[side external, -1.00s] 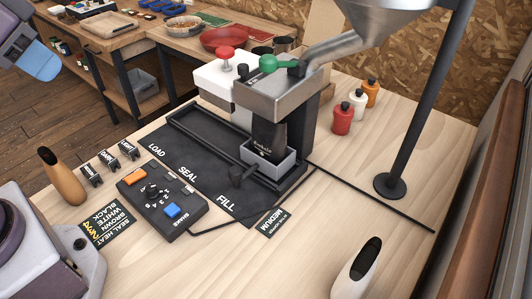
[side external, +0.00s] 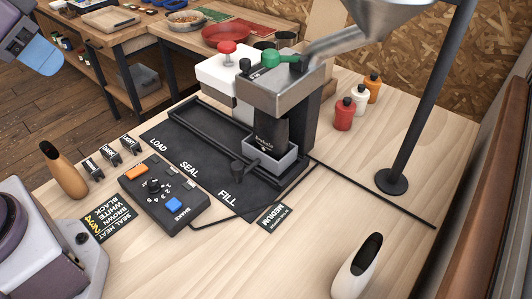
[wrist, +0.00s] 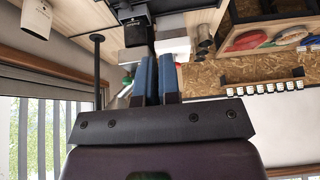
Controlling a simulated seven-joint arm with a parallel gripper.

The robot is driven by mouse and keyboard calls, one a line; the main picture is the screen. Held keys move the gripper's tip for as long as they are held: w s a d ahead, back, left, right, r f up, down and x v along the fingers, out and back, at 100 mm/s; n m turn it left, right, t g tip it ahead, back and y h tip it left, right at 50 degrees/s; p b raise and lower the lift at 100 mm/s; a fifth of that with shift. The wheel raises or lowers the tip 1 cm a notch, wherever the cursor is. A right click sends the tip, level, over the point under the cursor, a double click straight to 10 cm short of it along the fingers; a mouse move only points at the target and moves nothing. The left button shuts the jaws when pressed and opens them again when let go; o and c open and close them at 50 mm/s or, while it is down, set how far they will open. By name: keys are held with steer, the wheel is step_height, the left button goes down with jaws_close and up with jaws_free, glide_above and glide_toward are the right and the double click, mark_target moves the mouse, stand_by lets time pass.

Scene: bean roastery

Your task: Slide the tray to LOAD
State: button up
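The LOAD label (side external: 158,145) is at the track's far-left end, with SEAL between. My gripper (side external: 40,57) is at the top left, well away from the tray and above the floor. In the wrist view its blue fingers (wrist: 156,75) are close together, with nothing seen between them.
A black control box (side external: 163,198) with orange and blue buttons stands left of the track. A white sealing unit (side external: 222,75) with a red knob stands behind it. Several small bottles (side external: 344,114) and a black post (side external: 408,130) are at right.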

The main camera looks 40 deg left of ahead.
steer(key=o, duration=0.4)
steer(key=shift+d+f, duration=0.1)
steer(key=shift+f, duration=0.05)
steer(key=shift+c, duration=0.2)
steer(key=o, duration=0.6)
steer(key=shift+w+d+f+m+g, duration=0.15)
steer(key=shift+w+d+f+g, duration=0.1)
steer(key=shift+w+f+g, duration=0.25)
steer(key=shift+w+d+f+m+g, duration=0.2)
steer(key=shift+w+f+g, duration=0.1)
steer(key=shift+f, duration=0.25)
steer(key=shift+c, duration=0.2)
steer(key=m+g, duration=0.4)
steer(key=m, duration=0.4)
glide_toward(236, 164)
step_height(236, 164, down, 10)
steer(key=shift+d+r, duration=0.1)
steer(key=shift+d, duration=0.05)
jaws_close()
